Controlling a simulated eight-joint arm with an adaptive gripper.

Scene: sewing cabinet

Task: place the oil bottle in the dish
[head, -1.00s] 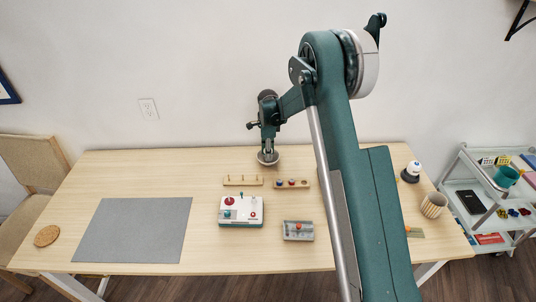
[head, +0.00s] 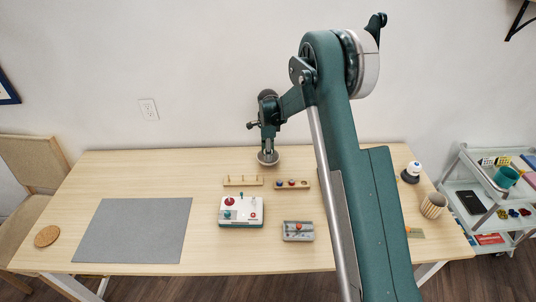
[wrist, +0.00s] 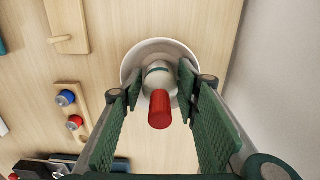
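The oil bottle (wrist: 157,76) has a pale body and a red cap that points toward the wrist camera. It stands inside the round white dish (wrist: 138,57). My gripper (wrist: 161,83) is around the bottle, one green finger on each side. The fingers look spread, with narrow gaps beside the bottle. In the head view, my gripper (head: 268,150) points down over the dish (head: 268,162) at the back of the table; the bottle is mostly hidden there.
A wooden peg rack (head: 243,181) and a rack with coloured pieces (head: 292,184) lie in front of the dish. A grey mat (head: 133,230) lies left. The wall is close behind.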

